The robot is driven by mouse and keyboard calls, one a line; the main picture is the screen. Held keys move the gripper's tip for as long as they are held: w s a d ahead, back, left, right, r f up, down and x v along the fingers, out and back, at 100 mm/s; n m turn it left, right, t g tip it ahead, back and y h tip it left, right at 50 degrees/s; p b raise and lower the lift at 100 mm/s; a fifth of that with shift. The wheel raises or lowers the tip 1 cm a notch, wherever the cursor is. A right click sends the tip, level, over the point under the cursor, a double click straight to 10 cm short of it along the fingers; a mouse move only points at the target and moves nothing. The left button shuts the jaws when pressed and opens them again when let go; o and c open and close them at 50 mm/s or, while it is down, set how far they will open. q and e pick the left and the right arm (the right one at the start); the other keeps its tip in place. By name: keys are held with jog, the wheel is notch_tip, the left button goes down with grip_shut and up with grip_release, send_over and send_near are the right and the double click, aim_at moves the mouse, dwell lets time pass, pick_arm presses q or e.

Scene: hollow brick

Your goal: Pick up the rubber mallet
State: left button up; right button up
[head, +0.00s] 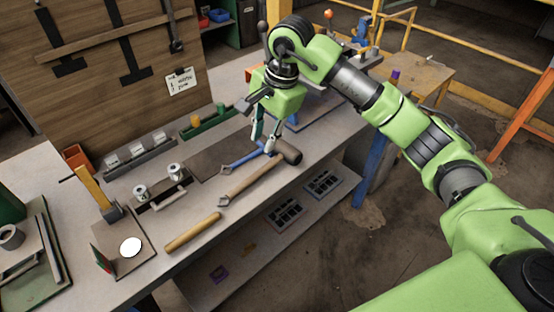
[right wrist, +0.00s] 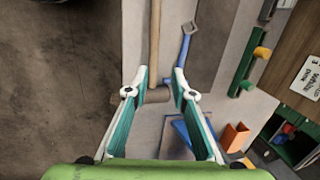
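The rubber mallet lies on the workbench, its dark head (head: 289,152) at the right and its wooden handle (head: 250,180) running toward the lower left. My right gripper (head: 264,142) is over the mallet, close to where handle and head meet. In the right wrist view my right gripper (right wrist: 160,78) is open, with teal fingers apart. The mallet's handle (right wrist: 154,35) runs up the picture, and its head lies across the space between the fingers, partly hidden by them. Contact cannot be told. My left gripper is not in view.
A blue tool (head: 243,157) lies close beside the mallet; it also shows in the right wrist view (right wrist: 185,48). A loose wooden rod (head: 193,232) lies near the front edge. Cans (head: 175,170), a green holder (head: 210,122) and a pegboard stand behind. The floor is open in front.

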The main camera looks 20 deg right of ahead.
jog(key=d, duration=0.2)
jog(key=h+p, duration=0.1)
jog(key=p, duration=0.1)
send_over(266, 166)
jog(key=f, duration=0.5)
jog(key=s+f, duration=0.1)
jog(key=f, duration=0.1)
jog(key=shift+d+f, duration=0.35)
jog(key=p+x, duration=0.2)
jog(key=x, duration=0.2)
jog(key=shift+a+f, duration=0.2)
jog(key=shift+f, duration=0.55)
jog(key=shift+r, duration=0.1)
grip_shut()
